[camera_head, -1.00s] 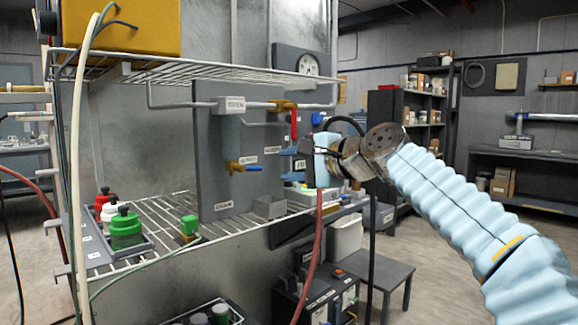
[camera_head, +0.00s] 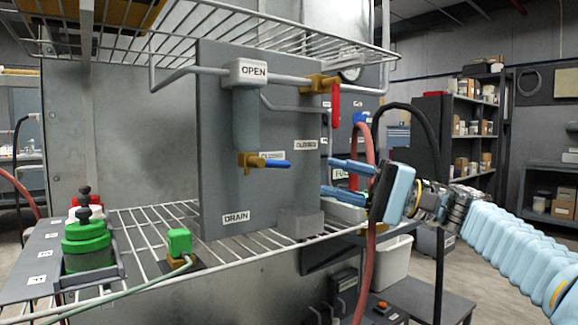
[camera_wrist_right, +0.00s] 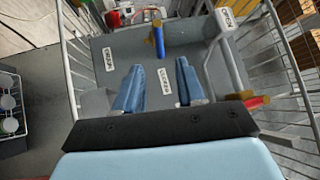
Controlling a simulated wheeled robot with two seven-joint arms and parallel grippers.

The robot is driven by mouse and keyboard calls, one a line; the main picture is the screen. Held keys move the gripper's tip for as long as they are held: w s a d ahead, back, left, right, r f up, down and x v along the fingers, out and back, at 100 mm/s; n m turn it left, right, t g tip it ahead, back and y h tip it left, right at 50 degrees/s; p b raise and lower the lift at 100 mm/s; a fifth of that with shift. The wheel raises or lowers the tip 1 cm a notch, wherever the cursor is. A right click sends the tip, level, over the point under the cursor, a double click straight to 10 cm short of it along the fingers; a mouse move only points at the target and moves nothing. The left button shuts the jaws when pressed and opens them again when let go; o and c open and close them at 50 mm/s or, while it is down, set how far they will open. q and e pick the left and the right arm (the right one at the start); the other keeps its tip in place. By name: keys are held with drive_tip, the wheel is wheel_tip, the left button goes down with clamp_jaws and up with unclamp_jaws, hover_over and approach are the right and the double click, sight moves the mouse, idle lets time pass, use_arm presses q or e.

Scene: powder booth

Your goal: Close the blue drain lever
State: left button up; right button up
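The blue drain lever (camera_head: 277,164) sticks out to the right, roughly level, from a brass valve (camera_head: 250,160) on a grey panel (camera_head: 225,130), above the DRAIN label (camera_head: 236,217). A label behind the lever is partly hidden. My right gripper (camera_head: 328,176) is open and empty, its two blue fingers pointing left at the panel, to the right of the lever and apart from it. In the right wrist view, the lever (camera_wrist_right: 159,42) lies ahead of the gap between the open fingers (camera_wrist_right: 160,66). My left gripper is not in view.
A red lever (camera_head: 335,105) hangs down from a second brass valve at the upper right. A red hose (camera_head: 371,240) runs down by my right gripper. Wire shelves lie above and below; a green-lidded jar (camera_head: 87,240) and a small green block (camera_head: 179,242) stand lower left.

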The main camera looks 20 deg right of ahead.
sight(284, 166)
drive_tip(key=p+x, duration=0.1)
drive_tip(key=x, duration=0.9)
drive_tip(key=shift+w+a+r+p, duration=0.1)
drive_tip(key=shift+w+a+p, duration=0.05)
drive_tip(key=shift+a+p, duration=0.15)
drive_tip(key=shift+c, duration=0.5)
